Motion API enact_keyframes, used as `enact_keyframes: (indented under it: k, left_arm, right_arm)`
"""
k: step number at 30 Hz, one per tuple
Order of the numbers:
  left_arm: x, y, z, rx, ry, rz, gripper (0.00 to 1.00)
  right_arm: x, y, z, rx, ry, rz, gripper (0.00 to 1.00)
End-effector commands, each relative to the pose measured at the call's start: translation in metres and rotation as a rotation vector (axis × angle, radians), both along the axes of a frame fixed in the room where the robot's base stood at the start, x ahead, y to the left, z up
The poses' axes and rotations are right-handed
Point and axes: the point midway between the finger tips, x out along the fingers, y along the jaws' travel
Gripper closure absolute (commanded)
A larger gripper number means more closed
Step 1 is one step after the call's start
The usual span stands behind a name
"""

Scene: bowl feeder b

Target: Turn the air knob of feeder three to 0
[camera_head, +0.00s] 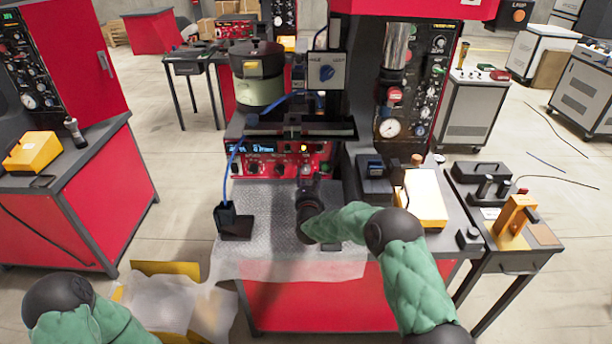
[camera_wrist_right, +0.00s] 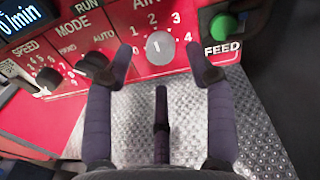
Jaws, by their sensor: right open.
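The feeder's red control panel (camera_head: 262,168) stands at the back of the bench, below the bowl. In the right wrist view, the grey round air knob (camera_wrist_right: 160,46) sits on this panel (camera_wrist_right: 75,22) under the numbers 1, 2, 3 and 4. I cannot make out exactly where its mark points. My right gripper (camera_head: 308,176) is in front of the panel. In the wrist view its open fingers (camera_wrist_right: 160,62) are spread on either side of the knob, with a third finger below. No contact with the knob shows. My left arm is at the lower left; its gripper is not visible.
The green feed button (camera_wrist_right: 221,27) is right of the knob, close to the right fingertip. Mode and speed knobs are on the left. A bowl (camera_head: 258,75) is above the panel. A yellow-sided box (camera_head: 422,196) stands right on the bench. The textured bench top below is mostly clear.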

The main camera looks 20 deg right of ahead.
Motion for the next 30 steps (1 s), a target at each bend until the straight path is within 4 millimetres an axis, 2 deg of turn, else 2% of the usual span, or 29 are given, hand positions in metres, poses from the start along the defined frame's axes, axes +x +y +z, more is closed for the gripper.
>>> enact_keyframes:
  k: [3, 7, 18, 19, 20, 24, 25, 30]
  left_arm:
    - [0.0, 0.0, -0.003, 0.0, 0.0, 0.0, 0.6]
    - [0.0, 0.0, -0.005, 0.0, 0.0, 0.0, 0.6]
    - [0.0, 0.0, -0.005, 0.0, 0.0, 0.0, 0.6]
    - [0.0, 0.0, -0.005, 0.0, 0.0, 0.0, 0.6]
    - [0.0, 0.0, -0.005, 0.0, 0.0, 0.0, 0.6]
    - [0.0, 0.0, -0.005, 0.0, 0.0, 0.0, 0.6]
    - [0.0, 0.0, -0.005, 0.0, 0.0, 0.0, 0.6]
    - [0.0, 0.0, -0.005, 0.0, 0.0, 0.0, 0.6]
  right_arm:
    - [0.016, -0.004, -0.001, 0.0, 0.0, -0.001, 0.45]
    - [0.026, -0.007, -0.001, -0.001, 0.0, -0.001, 0.45]
    - [0.031, -0.008, 0.0, -0.001, 0.001, 0.0, 0.45]
    - [0.031, -0.008, 0.0, -0.001, 0.001, 0.0, 0.48]
    - [0.031, -0.008, 0.0, -0.001, 0.001, 0.0, 0.56]
    - [0.031, -0.008, 0.0, -0.001, 0.001, 0.0, 0.96]
    - [0.031, -0.008, 0.0, -0.001, 0.001, 0.0, 1.0]
    - [0.031, -0.007, 0.0, -0.003, 0.001, 0.0, 1.0]
